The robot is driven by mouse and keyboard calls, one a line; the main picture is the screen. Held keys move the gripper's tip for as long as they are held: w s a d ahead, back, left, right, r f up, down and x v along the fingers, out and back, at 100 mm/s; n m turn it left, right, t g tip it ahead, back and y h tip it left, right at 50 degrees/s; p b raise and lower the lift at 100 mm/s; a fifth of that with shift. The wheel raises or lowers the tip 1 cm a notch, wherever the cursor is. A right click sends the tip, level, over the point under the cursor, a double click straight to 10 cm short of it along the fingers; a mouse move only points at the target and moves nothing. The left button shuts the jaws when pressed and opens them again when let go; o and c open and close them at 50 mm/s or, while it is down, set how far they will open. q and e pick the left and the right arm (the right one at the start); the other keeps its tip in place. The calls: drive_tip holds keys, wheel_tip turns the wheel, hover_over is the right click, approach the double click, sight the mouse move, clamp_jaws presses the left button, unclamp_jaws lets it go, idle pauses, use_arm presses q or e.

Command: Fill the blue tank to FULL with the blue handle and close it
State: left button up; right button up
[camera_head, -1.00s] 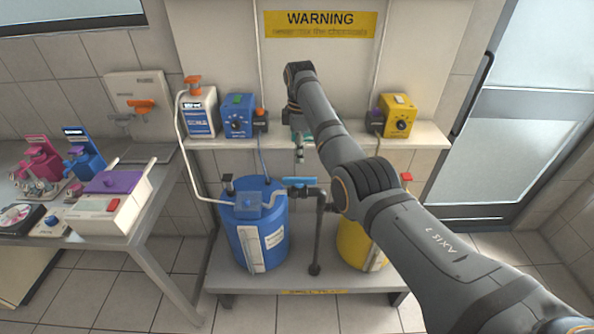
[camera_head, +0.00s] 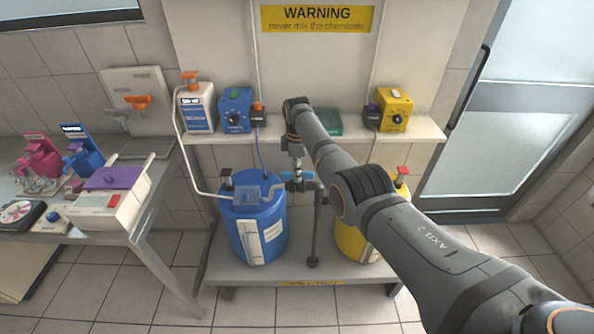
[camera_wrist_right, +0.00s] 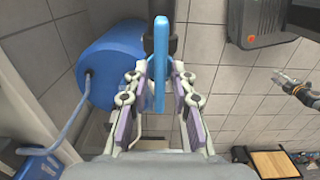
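The blue tank (camera_head: 270,220) stands on the low platform at the left; it also shows in the right wrist view (camera_wrist_right: 103,62). A white strip (camera_head: 249,243) runs down its front; I cannot read a level on it. The blue handle (camera_head: 285,176) sits on the pipe right of the tank, partly hidden by my gripper. My right gripper (camera_head: 297,182) is down at the handle. In the right wrist view its fingers (camera_wrist_right: 161,72) are apart, one on each side of the blue handle (camera_wrist_right: 161,60), with gaps visible. A small gripper (camera_wrist_right: 288,82) at the right edge looks like my left one.
The yellow tank (camera_head: 350,240) stands to the right, partly behind my arm. A shelf (camera_head: 410,134) above holds a blue pump (camera_head: 236,108) and a yellow pump (camera_head: 397,108). A bench (camera_head: 150,205) stands at the left. Floor in front of the platform is clear.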

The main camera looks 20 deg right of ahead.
clamp_jaws()
use_arm(q)
drive_tip(key=shift+w+r+t, duration=0.1)
drive_tip(key=shift+w+t, duration=0.2)
drive_tip(key=shift+w, duration=0.65)
use_arm(e)
drive_tip(key=m+p, duration=0.1)
drive_tip(key=m, duration=0.2)
drive_tip(key=shift+r, duration=0.1)
drive_tip(key=m, duration=0.5)
drive_tip(key=shift+m, duration=0.3)
drive_tip(key=m, duration=0.5)
drive_tip(key=shift+p, duration=0.35)
use_arm(q)
drive_tip(key=shift+s+r, duration=0.3)
drive_tip(key=shift+r, duration=0.5)
use_arm(e)
drive_tip(key=shift+m, duration=2.8)
